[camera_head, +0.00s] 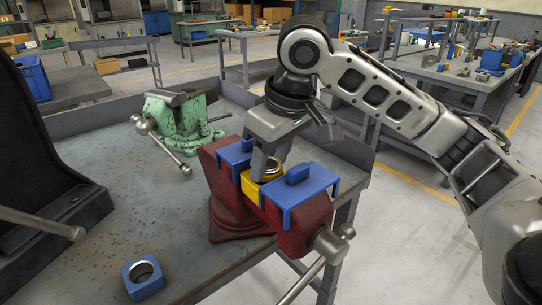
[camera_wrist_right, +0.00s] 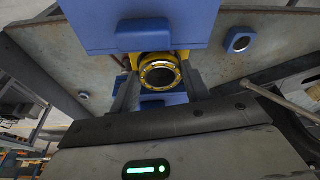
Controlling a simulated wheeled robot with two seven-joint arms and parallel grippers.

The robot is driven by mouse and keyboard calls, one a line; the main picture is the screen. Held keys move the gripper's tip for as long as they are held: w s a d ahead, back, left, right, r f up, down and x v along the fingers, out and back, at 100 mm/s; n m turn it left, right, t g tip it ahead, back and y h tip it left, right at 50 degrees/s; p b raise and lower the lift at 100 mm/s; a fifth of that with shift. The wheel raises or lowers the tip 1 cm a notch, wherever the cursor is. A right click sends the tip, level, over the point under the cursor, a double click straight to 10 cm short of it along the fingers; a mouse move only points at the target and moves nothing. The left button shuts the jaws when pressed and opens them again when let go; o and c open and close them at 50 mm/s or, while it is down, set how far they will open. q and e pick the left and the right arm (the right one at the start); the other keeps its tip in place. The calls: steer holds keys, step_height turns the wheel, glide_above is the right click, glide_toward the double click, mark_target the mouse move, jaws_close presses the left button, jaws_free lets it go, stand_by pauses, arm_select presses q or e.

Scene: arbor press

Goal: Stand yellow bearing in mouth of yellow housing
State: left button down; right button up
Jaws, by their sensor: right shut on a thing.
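The yellow housing (camera_head: 250,187) is clamped between the blue jaw covers of the red vise (camera_head: 308,222). My right gripper (camera_head: 266,168) points down over the housing, shut on the yellow bearing (camera_head: 273,170), a metal ring. In the right wrist view the bearing (camera_wrist_right: 160,73) shows a yellow-marked rim around a dark bore, between my two fingertips. A little of the yellow housing (camera_wrist_right: 130,62) shows behind it. The bearing is at the housing's top; whether it touches the mouth or sits level is hidden. My left gripper is not in view.
A blue block with a ringed bore (camera_head: 143,279) lies at the bench's front. A green vise (camera_head: 178,117) stands behind, its handle reaching forward. A dark machine (camera_head: 45,170) with a metal bar fills the left. The bench (camera_head: 120,205) between them is mostly clear.

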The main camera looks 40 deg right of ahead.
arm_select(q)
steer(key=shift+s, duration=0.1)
arm_select(e)
steer(key=shift+f, duration=0.3)
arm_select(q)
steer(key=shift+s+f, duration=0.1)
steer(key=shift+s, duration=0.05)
arm_select(e)
steer(key=o, duration=1.1)
steer(key=shift+o, duration=0.2)
arm_select(q)
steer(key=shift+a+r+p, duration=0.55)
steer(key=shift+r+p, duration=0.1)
steer(key=shift+p, duration=1.4)
arm_select(e)
steer(key=v, duration=1.6)
